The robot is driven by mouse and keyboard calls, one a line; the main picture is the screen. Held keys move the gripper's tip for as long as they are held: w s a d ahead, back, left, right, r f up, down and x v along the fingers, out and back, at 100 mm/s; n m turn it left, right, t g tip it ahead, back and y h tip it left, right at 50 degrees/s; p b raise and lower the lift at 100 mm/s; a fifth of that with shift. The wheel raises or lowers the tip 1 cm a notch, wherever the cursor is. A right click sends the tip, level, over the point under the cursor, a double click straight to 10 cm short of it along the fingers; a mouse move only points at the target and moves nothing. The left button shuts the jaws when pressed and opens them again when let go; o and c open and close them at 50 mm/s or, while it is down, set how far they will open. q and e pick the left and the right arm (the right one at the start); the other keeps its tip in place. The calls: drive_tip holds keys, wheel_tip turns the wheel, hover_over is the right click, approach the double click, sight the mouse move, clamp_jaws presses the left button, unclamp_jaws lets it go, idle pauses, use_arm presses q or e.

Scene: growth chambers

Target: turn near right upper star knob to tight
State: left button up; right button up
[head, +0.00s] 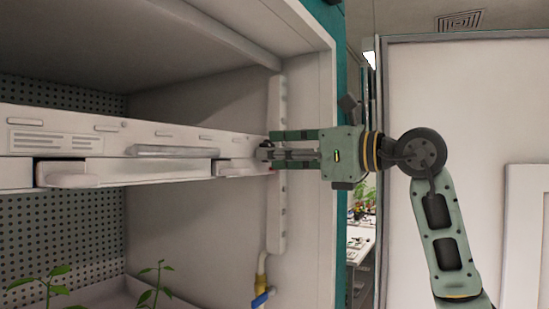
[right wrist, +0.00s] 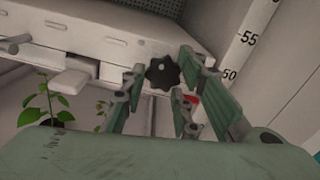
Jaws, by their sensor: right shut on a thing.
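The near right upper star knob (right wrist: 162,74) is black and lobed, on the right end of the white shelf unit (head: 130,133). In the head view the knob (head: 266,151) is a small dark shape, mostly hidden by the fingers. My right gripper (head: 268,149) reaches in from the right, and its green fingers are shut on the knob. In the right wrist view the gripper (right wrist: 161,80) has one finger on each side of the knob. A small red mark (right wrist: 192,99) shows beside it. I cannot read the knob's turn angle. My left gripper is out of view.
A white upright strip (head: 277,215) stands beside the shelf end; the right wrist view shows numbers 50 and 55 on a scale (right wrist: 241,55). Green plants (head: 50,284) grow below the shelf. A blue-handled valve (head: 261,299) is low on the chamber wall. The teal door frame (head: 340,240) is close to my right arm.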

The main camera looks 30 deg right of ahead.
drive_tip(key=shift+w+a+f, duration=0.1)
drive_tip(key=shift+a+f, duration=0.15)
drive_tip(key=shift+f, duration=0.2)
drive_tip(key=o, duration=1)
drive_tip(key=shift+c, duration=0.2)
drive_tip(key=shift+r, duration=0.25)
drive_tip(key=v, duration=1.1)
drive_tip(key=shift+s+d, duration=0.3)
